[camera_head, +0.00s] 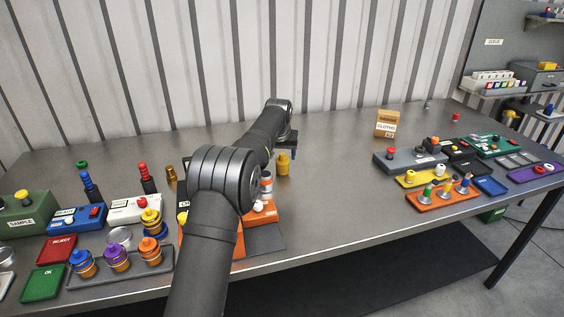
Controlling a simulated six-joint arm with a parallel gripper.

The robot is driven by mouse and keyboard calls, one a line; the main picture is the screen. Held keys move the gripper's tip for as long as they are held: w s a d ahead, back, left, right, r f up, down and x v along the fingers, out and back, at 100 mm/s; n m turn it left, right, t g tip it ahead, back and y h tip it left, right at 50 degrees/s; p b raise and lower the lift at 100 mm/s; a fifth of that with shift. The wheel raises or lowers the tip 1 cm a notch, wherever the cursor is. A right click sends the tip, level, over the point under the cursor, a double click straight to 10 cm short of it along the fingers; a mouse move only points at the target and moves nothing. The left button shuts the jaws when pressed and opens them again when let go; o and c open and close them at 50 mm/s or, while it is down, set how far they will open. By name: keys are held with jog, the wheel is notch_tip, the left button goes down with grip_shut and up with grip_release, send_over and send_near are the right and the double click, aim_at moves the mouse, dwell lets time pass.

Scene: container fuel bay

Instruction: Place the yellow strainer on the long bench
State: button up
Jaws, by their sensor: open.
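The long bench (340,222) is a grey metal-topped table that fills most of the view. A small yellow piece with a narrower top (283,164), which looks like the yellow strainer, stands upright on the bench top just past the middle of my arm. My gripper (286,148) is at the far end of the arm, right by the top of this piece. The fingers are small and partly hidden; they are open. I cannot tell whether they touch it.
My arm hides part of an orange-and-grey unit (262,212). Crowded trays and coloured fittings, including a dark tray (108,272), stand at left. A CLOTHS box (386,124) and several coloured trays (440,197) stand at right. The bench between middle and right is clear.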

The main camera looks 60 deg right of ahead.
aim_at(282, 155)
jog(key=v, duration=0.5)
jog(key=shift+f, duration=0.1)
jog(key=x, duration=1.2)
notch_tip(282, 155, up, 2)
jog(key=shift+r, duration=0.8)
